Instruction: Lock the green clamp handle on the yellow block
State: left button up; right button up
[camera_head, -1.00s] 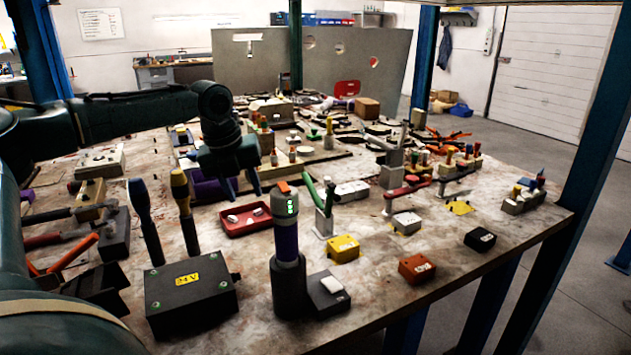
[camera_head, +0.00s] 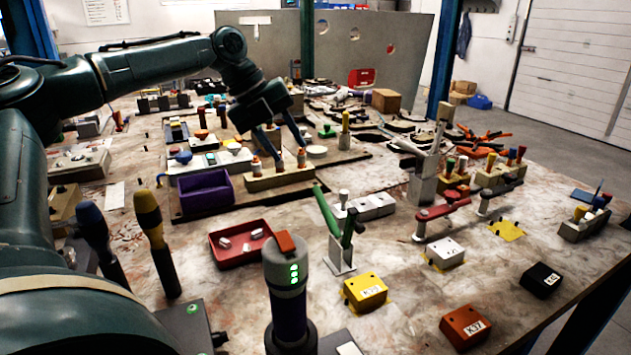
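The green clamp handle (camera_head: 327,212) stands raised, leaning up and to the left, on a pale metal bracket (camera_head: 340,256). A second green bar (camera_head: 348,228) rises beside it. The yellow block (camera_head: 365,292), with a white label, lies on the table just in front and to the right of the bracket. My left gripper (camera_head: 292,160) hangs above the table, up and left of the clamp in the picture. Its two fingers point down, apart, with nothing seen between them. It appears clear of the clamp. My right gripper is not in view.
A red tray (camera_head: 240,254) lies left of the clamp. A dark cylinder with green lights (camera_head: 287,300) stands in front. A red-handled clamp (camera_head: 440,211) is to the right, with white (camera_head: 445,253), orange (camera_head: 465,327) and black (camera_head: 541,280) blocks. Bare table lies between them.

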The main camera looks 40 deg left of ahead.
aim_at(314, 187)
pick_arm(q)
jog(key=b+x, duration=0.1)
jog(key=x, duration=1.2)
jog(key=shift+w, duration=0.1)
grip_shut()
